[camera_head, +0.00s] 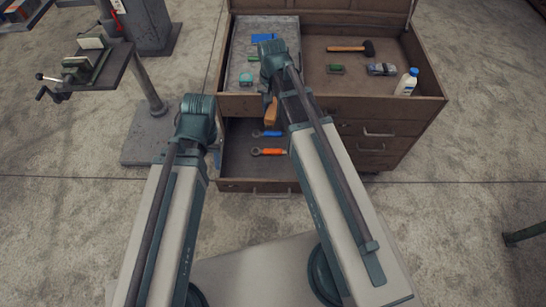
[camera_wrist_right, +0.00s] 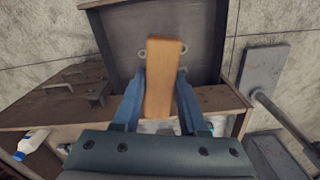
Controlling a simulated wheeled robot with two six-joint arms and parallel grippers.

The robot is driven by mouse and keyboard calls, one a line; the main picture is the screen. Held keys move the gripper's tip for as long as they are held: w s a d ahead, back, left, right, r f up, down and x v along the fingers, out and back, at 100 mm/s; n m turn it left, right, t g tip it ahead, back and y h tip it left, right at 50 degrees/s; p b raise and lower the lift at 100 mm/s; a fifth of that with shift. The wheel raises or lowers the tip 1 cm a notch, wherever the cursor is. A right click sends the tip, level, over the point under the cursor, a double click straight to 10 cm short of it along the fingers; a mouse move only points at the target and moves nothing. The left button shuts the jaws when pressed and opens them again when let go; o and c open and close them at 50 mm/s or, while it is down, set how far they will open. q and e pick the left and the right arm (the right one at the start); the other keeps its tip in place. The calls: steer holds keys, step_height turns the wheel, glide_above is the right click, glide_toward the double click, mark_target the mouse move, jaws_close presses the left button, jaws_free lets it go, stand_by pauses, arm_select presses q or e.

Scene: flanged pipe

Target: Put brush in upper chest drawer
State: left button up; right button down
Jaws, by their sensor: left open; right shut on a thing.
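The brush shows as a wooden orange-brown block (camera_wrist_right: 164,75) between the blue fingers of my right gripper (camera_wrist_right: 160,92), which is shut on it. In the head view the brush (camera_head: 271,113) hangs below my right wrist, above the back of an open drawer (camera_head: 236,160) of the brown chest (camera_head: 400,118). Bristles are not visible. My left gripper (camera_head: 216,157) is by the drawer's left side, mostly hidden under its own wrist; it is open and empty.
A blue wrench (camera_head: 267,133) and an orange wrench (camera_head: 268,152) lie in the drawer. On the chest top are a hammer (camera_head: 351,48), a white bottle (camera_head: 407,82) and small items. A vise stand (camera_head: 150,85) is at left.

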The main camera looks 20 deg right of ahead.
step_height(320, 180, down, 21)
steer(key=n+b, duration=0.2)
steer(key=b, duration=1.7)
steer(key=shift+f+n, duration=0.2)
steer(key=shift+n, duration=0.1)
steer(key=b, duration=1)
glide_above(273, 167)
step_height(273, 167, down, 10)
steer(key=shift+a, duration=0.1)
steer(key=shift+f+b, duration=0.65)
steer(key=shift+c, duration=2.2)
jaws_free()
steer(key=shift+r, duration=0.2)
